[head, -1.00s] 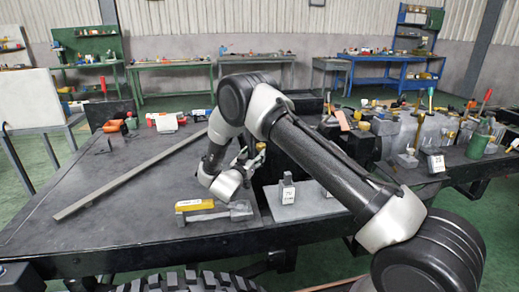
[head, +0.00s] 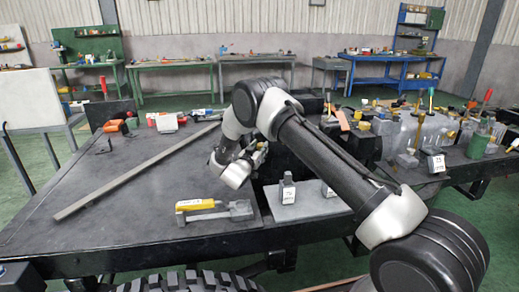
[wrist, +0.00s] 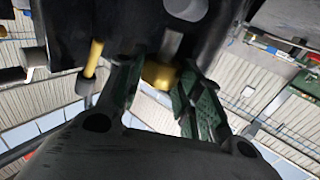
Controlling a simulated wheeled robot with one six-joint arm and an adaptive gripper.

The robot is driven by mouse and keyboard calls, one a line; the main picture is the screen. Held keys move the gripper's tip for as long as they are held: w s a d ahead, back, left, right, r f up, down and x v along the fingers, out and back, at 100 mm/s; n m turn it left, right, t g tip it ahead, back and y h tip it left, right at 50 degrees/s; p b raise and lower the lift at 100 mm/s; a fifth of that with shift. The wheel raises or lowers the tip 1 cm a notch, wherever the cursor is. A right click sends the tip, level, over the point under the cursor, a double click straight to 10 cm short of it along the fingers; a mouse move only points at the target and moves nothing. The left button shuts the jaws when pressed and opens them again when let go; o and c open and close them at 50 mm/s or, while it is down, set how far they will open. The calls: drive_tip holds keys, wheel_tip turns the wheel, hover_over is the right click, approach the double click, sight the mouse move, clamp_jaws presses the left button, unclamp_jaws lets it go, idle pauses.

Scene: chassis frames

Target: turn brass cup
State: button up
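A brass cup-like piece (wrist: 160,75) shows in the wrist view, below a dark metal body and a grey stem. My gripper (wrist: 158,88) has its two green-padded fingers apart, one to each side of the brass piece. A gap shows between the left finger and the brass; whether the right finger touches it I cannot tell. In the head view my wrist hangs over the bench at the edge of a black fixture, and my arm hides most of the fingers and the brass piece.
A second brass rod (wrist: 94,58) hangs left of the fingers in the wrist view. On the bench (head: 110,225) lie a yellow-handled tool (head: 212,209) and a long grey bar (head: 135,172). A small labelled block (head: 288,188) stands on a grey plate. The bench's left part is mostly clear.

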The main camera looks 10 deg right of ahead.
drive_tip(key=shift+w+a+m+g+h, duration=0.2)
drive_tip(key=shift+m+g+h, duration=0.45)
drive_tip(key=shift+h, duration=0.25)
drive_tip(key=shift+c, duration=0.3)
drive_tip(key=shift+m+g+h, duration=0.95)
drive_tip(key=shift+h, duration=0.05)
drive_tip(key=o, duration=1)
drive_tip(key=shift+o, duration=0.2)
drive_tip(key=v, duration=0.8)
